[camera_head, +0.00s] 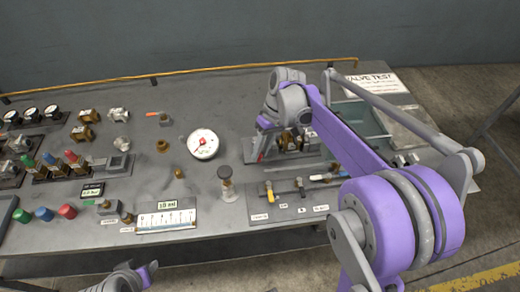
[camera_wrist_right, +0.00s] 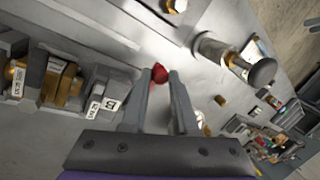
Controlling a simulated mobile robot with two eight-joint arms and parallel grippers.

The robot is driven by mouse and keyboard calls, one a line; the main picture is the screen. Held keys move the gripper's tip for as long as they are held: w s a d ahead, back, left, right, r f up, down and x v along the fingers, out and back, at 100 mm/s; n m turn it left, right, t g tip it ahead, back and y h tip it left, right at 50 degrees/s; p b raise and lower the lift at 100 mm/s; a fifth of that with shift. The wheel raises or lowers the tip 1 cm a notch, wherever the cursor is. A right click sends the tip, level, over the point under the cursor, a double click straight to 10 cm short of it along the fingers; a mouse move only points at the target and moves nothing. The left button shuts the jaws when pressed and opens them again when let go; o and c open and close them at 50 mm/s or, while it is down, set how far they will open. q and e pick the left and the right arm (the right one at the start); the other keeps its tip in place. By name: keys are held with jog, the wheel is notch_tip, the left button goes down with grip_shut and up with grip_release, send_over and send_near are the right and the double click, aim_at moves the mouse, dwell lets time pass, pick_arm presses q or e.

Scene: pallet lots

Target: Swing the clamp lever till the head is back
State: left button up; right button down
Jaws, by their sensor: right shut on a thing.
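My right gripper (camera_head: 263,150) reaches down over the middle right of the bench, and its two fingers (camera_wrist_right: 160,88) are shut on a red tip (camera_wrist_right: 159,73), which looks like the clamp lever's grip. A bit of the red tip (camera_head: 262,157) shows below the fingers in the head view. The lever's shaft and the clamp head are hidden or cannot be made out. Brass valve parts (camera_head: 287,142) sit just right of the fingers. Part of my left arm's end (camera_head: 128,279) shows at the bottom left; its fingers cannot be made out.
A dark-capped post (camera_head: 225,176) stands left of the right gripper; it also shows in the wrist view (camera_wrist_right: 262,71). A rail with small levers (camera_head: 300,186) is in front. The bench between has bare patches.

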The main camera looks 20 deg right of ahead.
jog(key=c, duration=0.7)
grip_release()
jog(key=v, duration=1)
jog(key=shift+d+r+p, duration=0.15)
jog(key=shift+r+p, duration=0.2)
jog(key=s+a+f+t+h, duration=0.1)
jog(key=s+a+f+t, duration=0.1)
jog(key=s+f, duration=0.2)
jog(key=s+a+f+m+t+h, duration=0.1)
jog(key=s+a+f+t, duration=0.1)
jog(key=s, duration=0.6)
jog(key=s+a+f+m+t+h, duration=0.1)
jog(key=s+a+f+h, duration=0.1)
jog(key=s+f, duration=0.3)
jog(key=shift+s+a+f+t+p, duration=0.3)
jog(key=shift+s+a+f+t, duration=0.1)
jog(key=shift+a, duration=0.15)
jog(key=shift+s+f, duration=0.3)
jog(key=shift+f, duration=0.05)
